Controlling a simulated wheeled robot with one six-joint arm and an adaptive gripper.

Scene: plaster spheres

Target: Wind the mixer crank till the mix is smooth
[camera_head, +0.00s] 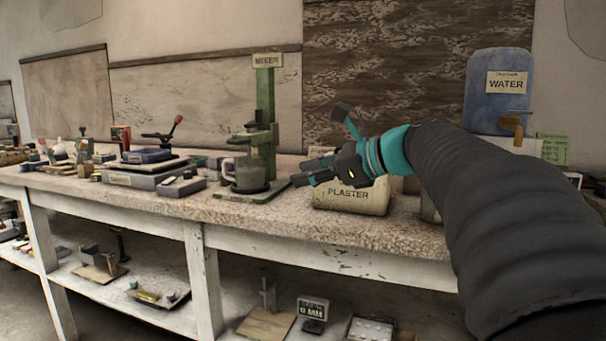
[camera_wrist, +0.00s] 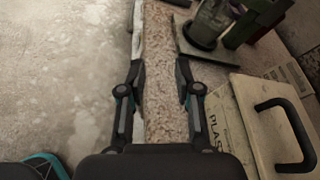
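The green mixer (camera_head: 264,110) stands on the bench with a "MIXER" sign on top. A grey-green cup (camera_head: 248,174) sits on its base plate, and it also shows at the top of the wrist view (camera_wrist: 208,22). I cannot make out the crank or the mix inside the cup. My gripper (camera_head: 302,173) is to the right of the mixer and apart from it. In the wrist view my gripper (camera_wrist: 160,68) has its fingers spread, with only the bench edge and floor seen between them.
A lidded "PLASTER" box (camera_head: 350,200) stands close beneath my gripper; its black handle (camera_wrist: 287,130) shows in the wrist view. A blue water tank (camera_head: 497,88) with a brass tap stands at right. Grey boxes (camera_head: 181,187) lie left of the mixer.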

